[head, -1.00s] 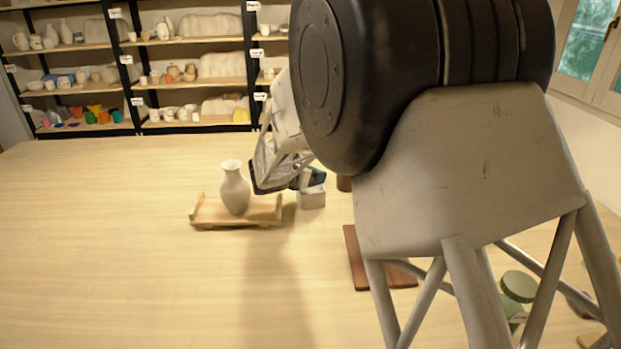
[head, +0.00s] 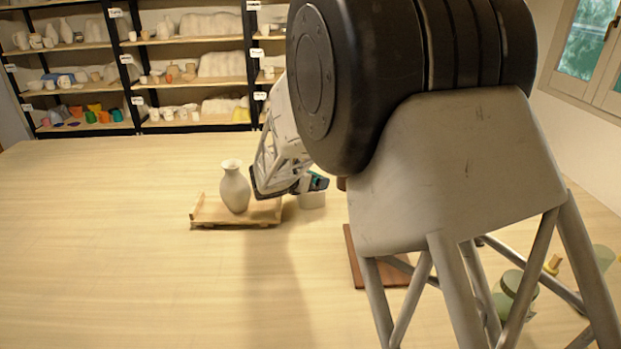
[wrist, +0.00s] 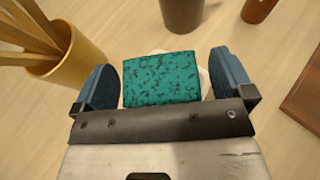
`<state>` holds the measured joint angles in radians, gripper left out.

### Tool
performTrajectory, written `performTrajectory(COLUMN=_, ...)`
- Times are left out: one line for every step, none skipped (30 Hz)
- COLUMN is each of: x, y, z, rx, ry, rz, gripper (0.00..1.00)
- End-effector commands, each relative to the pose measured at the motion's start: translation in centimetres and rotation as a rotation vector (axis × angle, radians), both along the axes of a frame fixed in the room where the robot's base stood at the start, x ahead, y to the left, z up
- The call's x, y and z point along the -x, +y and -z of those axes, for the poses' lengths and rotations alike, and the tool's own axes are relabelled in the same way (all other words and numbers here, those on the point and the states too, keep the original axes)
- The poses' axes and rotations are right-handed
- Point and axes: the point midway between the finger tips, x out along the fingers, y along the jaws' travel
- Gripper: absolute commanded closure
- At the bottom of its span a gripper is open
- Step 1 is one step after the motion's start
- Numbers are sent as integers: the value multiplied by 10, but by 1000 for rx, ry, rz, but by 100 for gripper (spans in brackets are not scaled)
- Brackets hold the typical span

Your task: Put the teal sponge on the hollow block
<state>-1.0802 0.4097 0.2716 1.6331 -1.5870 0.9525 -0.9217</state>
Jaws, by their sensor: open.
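The teal sponge (wrist: 162,80), speckled dark, lies between my gripper's two blue fingers in the wrist view, with a gap on each side. My gripper (wrist: 163,72) is open around it. Pale edges of the hollow block (wrist: 205,83) show behind and beside the sponge, which appears to lie over it. In the head view my gripper (head: 305,184) is low over the light grey hollow block (head: 312,200), and a bit of the teal sponge (head: 319,182) shows at its tip. The block's top is hidden, so I cannot tell how fully the sponge rests there.
A pale vase (head: 235,188) stands on a wooden tray (head: 212,217) just left of my gripper. A yellow pot (wrist: 85,62) with wooden sticks is close to the left finger. A dark brown cup (wrist: 182,12) is beyond the sponge. A brown board (wrist: 305,90) lies right. The front-left table is clear.

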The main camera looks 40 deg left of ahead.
Motion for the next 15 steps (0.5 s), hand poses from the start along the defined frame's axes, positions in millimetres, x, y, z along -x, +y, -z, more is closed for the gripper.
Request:
performTrajectory(x=0, y=0, z=0, rx=0, ry=0, rz=0, gripper=1)
performTrajectory(x=0, y=0, z=0, rx=0, ry=0, rz=0, gripper=1)
performTrajectory(x=0, y=0, z=-1, rx=0, ry=0, rz=0, gripper=1)
performTrajectory(x=0, y=0, z=-1, rx=0, ry=0, rz=0, gripper=1)
performTrajectory(x=0, y=0, z=-2, rx=0, ry=0, rz=0, gripper=1)
performTrajectory(x=0, y=0, z=-3, rx=-1, ry=0, rz=0, gripper=1)
performTrajectory(x=1, y=0, z=-4, rx=-1, ry=0, rz=-1, gripper=1)
performTrajectory(x=2, y=0, z=-4, rx=-1, ry=0, rz=-1, gripper=1)
performTrajectory(x=5, y=0, z=-5, rx=0, ry=0, rz=-1, gripper=1)
performTrajectory(x=7, y=0, z=-6, rx=0, ry=-1, rz=-1, gripper=1)
performTrajectory(x=9, y=0, z=-7, rx=0, ry=-1, rz=-1, gripper=1)
performTrajectory(x=12, y=0, z=-9, rx=-1, ry=-1, rz=-1, gripper=1)
performTrajectory(x=15, y=0, z=-10, rx=-2, ry=-1, rz=-1, gripper=1)
performTrajectory(x=19, y=0, z=-11, rx=-2, ry=-1, rz=-1, gripper=1)
performTrajectory(x=24, y=0, z=-13, rx=-1, ry=0, rz=-2, gripper=1)
